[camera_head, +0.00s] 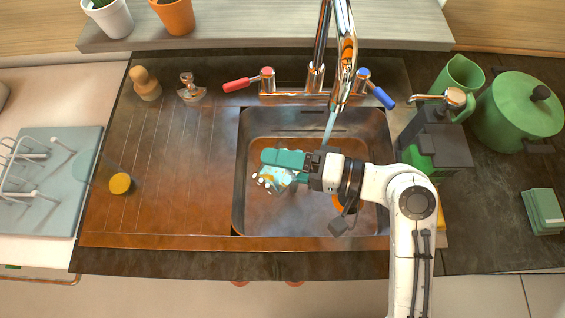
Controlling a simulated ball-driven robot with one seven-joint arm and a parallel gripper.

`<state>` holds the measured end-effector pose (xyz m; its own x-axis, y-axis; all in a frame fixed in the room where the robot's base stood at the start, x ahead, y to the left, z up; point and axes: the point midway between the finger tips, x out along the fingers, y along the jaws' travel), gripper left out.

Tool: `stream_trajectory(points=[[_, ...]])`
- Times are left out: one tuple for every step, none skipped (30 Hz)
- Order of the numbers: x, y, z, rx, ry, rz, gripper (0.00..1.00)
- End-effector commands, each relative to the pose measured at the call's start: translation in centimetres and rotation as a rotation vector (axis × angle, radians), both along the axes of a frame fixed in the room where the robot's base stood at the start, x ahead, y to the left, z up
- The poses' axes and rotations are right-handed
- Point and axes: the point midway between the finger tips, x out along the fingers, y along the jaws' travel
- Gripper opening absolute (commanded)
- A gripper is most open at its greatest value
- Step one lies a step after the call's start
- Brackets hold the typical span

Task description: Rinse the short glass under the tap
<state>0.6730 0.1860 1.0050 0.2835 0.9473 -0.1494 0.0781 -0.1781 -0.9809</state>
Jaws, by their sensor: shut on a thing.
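My gripper (272,168) reaches in from the right over the sink (242,205), its teal fingers shut. A clear, pale object that looks like the short glass (277,180) is held at the fingers, partly hidden beneath them. White and pale-blue specks show around its left side. The chrome tap (342,80) arches over the back of the sink. A pale stream of water (329,127) runs down from it, passing behind my wrist, to the right of the glass. Where the stream lands is hidden.
A red-handled lever (240,84) and a blue-handled lever (380,95) flank the tap. A dark caddy (440,145) and green pot (518,110) stand right. The wooden drainboard (165,205) is mostly clear, with a yellow-ended item (120,183); a rack (40,185) lies left.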

Motion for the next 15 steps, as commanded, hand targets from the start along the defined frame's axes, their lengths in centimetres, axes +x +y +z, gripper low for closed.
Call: stream_trajectory(points=[[0.07,-0.1,-0.43,0.046,0.042,-0.002,0.41],[0.05,-0.07,-0.49,0.076,0.07,-0.002,0.41],[0.05,-0.08,-0.54,0.117,0.107,-0.002,0.41],[0.05,-0.1,-0.61,0.148,0.137,-0.002,0.41],[0.04,-0.08,-0.67,0.18,0.166,-0.002,0.41],[0.05,-0.08,-0.68,0.224,0.205,-0.001,0.41],[0.05,-0.07,-0.75,0.258,0.237,-0.002,0.41],[0.06,-0.09,-0.78,0.292,0.269,-0.003,0.41],[0.03,-0.08,-0.82,0.338,0.311,-0.002,0.41],[0.03,-0.07,-0.85,0.373,0.343,-0.001,0.41],[0.03,-0.06,-0.87,0.409,0.375,-0.002,0.41],[0.01,-0.05,-0.91,0.455,0.418,-0.001,0.41],[-0.03,-0.01,-0.61,0.487,0.449,0.0,0.41],[-0.04,0.02,-0.43,0.516,0.476,0.0,0.41],[-0.07,0.05,-0.43,0.551,0.51,0.0,0.41]])
